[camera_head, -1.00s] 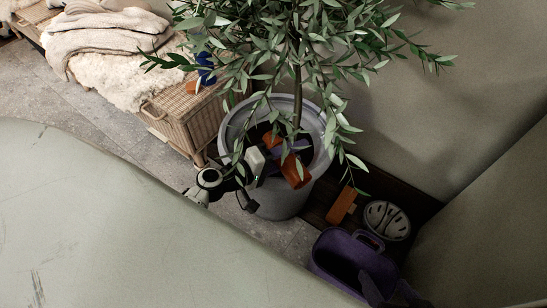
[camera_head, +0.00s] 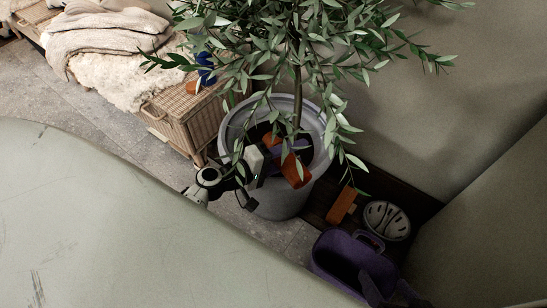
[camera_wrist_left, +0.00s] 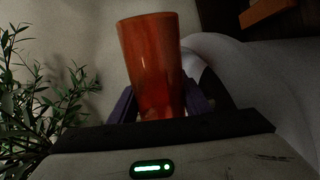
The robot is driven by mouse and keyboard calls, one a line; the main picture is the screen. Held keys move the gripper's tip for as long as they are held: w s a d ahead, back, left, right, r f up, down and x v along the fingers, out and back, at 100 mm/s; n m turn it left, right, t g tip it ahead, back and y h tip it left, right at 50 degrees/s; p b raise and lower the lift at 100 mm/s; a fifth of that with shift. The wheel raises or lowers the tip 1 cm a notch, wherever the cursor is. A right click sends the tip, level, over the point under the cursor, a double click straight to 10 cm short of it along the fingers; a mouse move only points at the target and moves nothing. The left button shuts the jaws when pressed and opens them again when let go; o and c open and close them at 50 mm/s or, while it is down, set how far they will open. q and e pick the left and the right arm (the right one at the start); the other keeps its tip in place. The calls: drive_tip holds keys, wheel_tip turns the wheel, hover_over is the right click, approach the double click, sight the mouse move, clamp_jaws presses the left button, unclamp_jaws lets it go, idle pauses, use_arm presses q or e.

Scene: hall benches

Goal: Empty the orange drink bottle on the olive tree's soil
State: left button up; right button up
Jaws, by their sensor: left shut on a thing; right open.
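My left gripper (camera_head: 277,158) is shut on the orange drink bottle (camera_head: 295,172) above the near part of the grey pot's rim (camera_head: 227,130). The bottle is tilted; in the left wrist view the orange bottle (camera_wrist_left: 153,60) stands between purple fingers, its wide end away from the wrist. I cannot make out liquid flowing. The olive tree (camera_head: 297,90) rises from the pot, and its leaves partly cover the dark soil (camera_head: 262,130).
A purple bag (camera_head: 338,250), a pale helmet (camera_head: 387,221) and an orange box (camera_head: 342,205) are right of the pot. A wicker bench (camera_head: 190,118) with a fleece and a blue object (camera_head: 206,68) is at left. A pale green surface (camera_head: 110,230) fills the foreground.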

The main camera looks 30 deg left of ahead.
idle(0.5)
use_arm(q)
drive_tip(key=shift+n, duration=0.3)
drive_tip(key=shift+a+f+n, duration=0.1)
drive_tip(key=shift+f+n, duration=0.05)
drive_tip(key=shift+n, duration=0.15)
idle(0.3)
